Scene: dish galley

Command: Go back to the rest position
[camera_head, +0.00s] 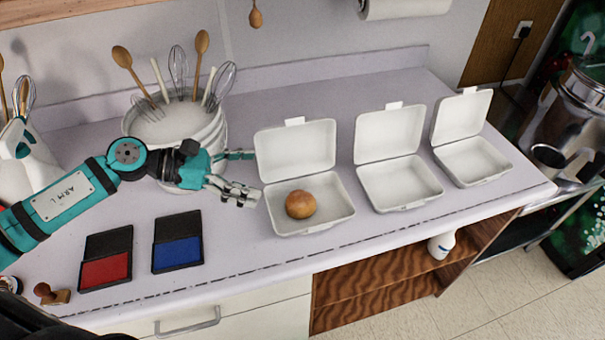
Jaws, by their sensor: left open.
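My left gripper (246,174) is open and empty. It is above the counter, just left of the nearest open white box, with its fingers pointing right. My left arm reaches in from the left edge. A round brown bun (300,204) lies in the base of that leftmost box (330,215), apart from the fingers. My right gripper is not in view.
Two more open white boxes, a middle one (402,187) and a right one (474,163), look empty. A utensil crock (211,137) stands behind my arm. A red ink pad (105,271), a blue ink pad (178,252) and a wooden stamp (52,294) lie in front.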

